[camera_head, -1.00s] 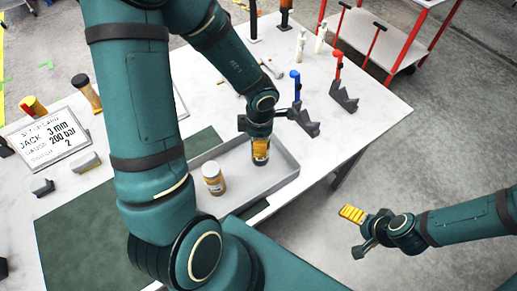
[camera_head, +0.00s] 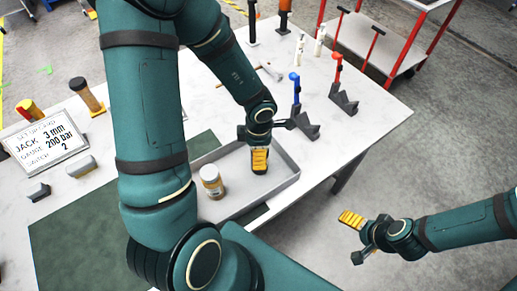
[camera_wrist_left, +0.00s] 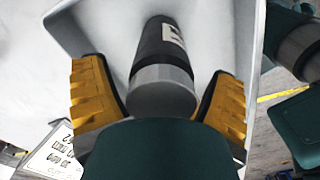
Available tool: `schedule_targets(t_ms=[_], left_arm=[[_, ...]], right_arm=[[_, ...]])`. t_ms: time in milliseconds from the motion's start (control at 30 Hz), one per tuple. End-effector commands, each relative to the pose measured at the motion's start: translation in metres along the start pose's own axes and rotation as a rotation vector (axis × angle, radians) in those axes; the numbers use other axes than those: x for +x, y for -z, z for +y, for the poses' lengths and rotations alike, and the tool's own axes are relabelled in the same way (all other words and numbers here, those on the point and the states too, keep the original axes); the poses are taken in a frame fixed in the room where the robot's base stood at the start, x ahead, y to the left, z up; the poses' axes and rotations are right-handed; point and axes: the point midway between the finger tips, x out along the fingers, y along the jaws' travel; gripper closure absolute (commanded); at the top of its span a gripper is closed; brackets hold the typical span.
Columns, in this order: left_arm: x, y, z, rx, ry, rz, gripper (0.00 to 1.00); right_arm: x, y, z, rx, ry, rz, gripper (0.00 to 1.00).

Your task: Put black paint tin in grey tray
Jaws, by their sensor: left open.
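The black paint tin (camera_wrist_left: 165,55), dark with a white label and a grey end, shows between the fingers of my left gripper (camera_wrist_left: 160,100) in the left wrist view. The fingers stand apart on either side of it, open. In the head view my left gripper (camera_head: 260,160) is low over the right part of the grey tray (camera_head: 285,183), and its fingers hide the tin. I cannot tell whether the tin rests on the tray floor. My right gripper (camera_head: 353,221) is away from the table over the floor; its jaw opening is unclear.
A jar with a white lid (camera_head: 211,182) stands in the tray, left of my left gripper. Blue-topped (camera_head: 296,88) and red-topped (camera_head: 337,75) tools stand in dark holders behind the tray. A sign (camera_head: 45,143) and small blocks lie at left.

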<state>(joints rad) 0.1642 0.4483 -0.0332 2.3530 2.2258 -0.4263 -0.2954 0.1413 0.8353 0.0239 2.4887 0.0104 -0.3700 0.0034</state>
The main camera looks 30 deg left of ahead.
Motion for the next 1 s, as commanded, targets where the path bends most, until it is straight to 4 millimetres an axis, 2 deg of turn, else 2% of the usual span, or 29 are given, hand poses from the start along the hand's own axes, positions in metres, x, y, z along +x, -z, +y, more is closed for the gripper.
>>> schedule_targets(t_ms=[167, 500, 633, 800, 1000], left_arm=[[-0.013, 0.0, 0.0, -0.002, -0.001, 0.0, 0.15], [-0.082, 0.0, 0.001, -0.003, -0.003, -0.001, 0.15], [-0.104, 0.0, 0.001, -0.002, -0.002, -0.002, 0.15], [-0.119, 0.0, 0.001, -0.002, -0.001, -0.001, 0.15], [-0.123, 0.0, 0.0, 0.0, 0.0, 0.0, 0.15]], right_arm=[[-0.006, 0.001, -0.002, 0.0, 0.001, 0.0, 0.07], [-0.042, 0.005, -0.014, 0.0, 0.007, -0.001, 0.07], [-0.05, 0.006, -0.017, 0.0, 0.008, -0.001, 0.07], [-0.055, 0.007, -0.019, -0.002, 0.009, -0.002, 0.07], [-0.056, 0.007, -0.019, -0.003, 0.009, -0.002, 0.07]])
